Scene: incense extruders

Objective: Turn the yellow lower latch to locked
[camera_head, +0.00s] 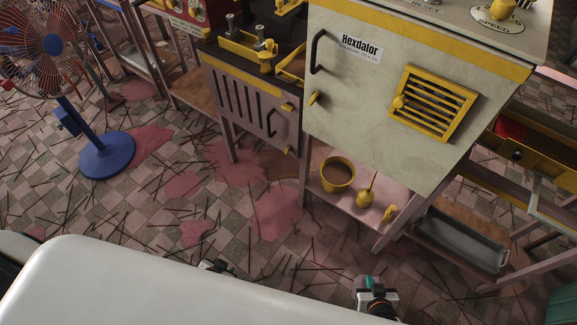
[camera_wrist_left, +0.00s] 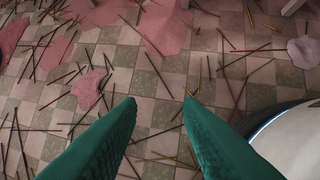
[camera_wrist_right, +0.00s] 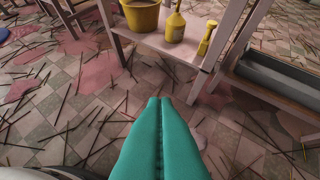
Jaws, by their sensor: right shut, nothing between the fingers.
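The slotted grey panel door (camera_head: 235,97) at upper centre in the head view carries a yellow upper latch (camera_head: 287,107) and a small yellow lower latch (camera_head: 289,150) near its bottom right corner. Whether the lower latch is locked is too small to tell. My left gripper (camera_wrist_left: 163,100) is open and empty above the floor; in the head view only a small part of it (camera_head: 217,266) shows past my white body. My right gripper (camera_wrist_right: 160,100) is shut and empty; it also shows at the bottom of the head view (camera_head: 370,282). Both are well apart from the latches.
The pale Hexdalor cabinet (camera_head: 360,150) has a black handle, another yellow latch (camera_head: 313,98) and a yellow vent. A blue fan (camera_head: 107,155) stands left. Sticks and pink patches litter the open tiled floor.

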